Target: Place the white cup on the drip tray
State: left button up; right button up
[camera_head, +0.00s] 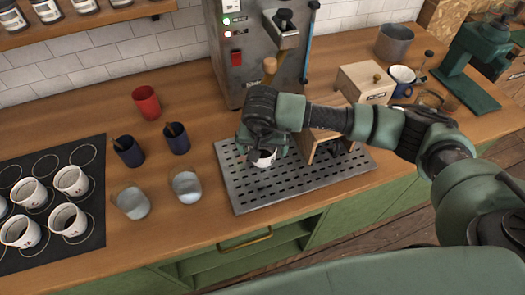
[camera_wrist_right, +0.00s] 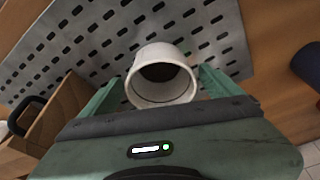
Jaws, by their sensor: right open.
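The white cup (camera_head: 264,160) is on the perforated metal drip tray (camera_head: 318,181), mostly hidden under my right gripper (camera_head: 262,149) in the head view. In the right wrist view the cup (camera_wrist_right: 160,76) shows its open round mouth, with the slotted tray (camera_wrist_right: 100,40) behind it. The green fingers of my right gripper (camera_wrist_right: 161,88) are open, one on each side of the cup, with small gaps showing. My left gripper is not in view.
A coffee machine (camera_head: 250,55) stands behind the tray. A wooden box (camera_head: 322,135) stands at the tray's right. Two glasses (camera_head: 186,187) and two dark blue cups (camera_head: 176,138) stand to the left. A black mat (camera_head: 85,225) holds several white cups.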

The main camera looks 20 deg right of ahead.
jog(key=shift+r, duration=0.25)
jog(key=b+v, duration=0.1)
jog(key=v, duration=0.3)
jog(key=shift+a+r+b, duration=0.1)
jog(key=shift+b, duration=0.3)
jog(key=s+a+b, duration=0.3)
jog(key=s+a, duration=0.1)
jog(key=s, duration=0.7)
jog(key=shift+s+r+b, duration=0.25)
jog(key=shift+b, duration=0.1)
jog(key=shift+a, duration=0.1)
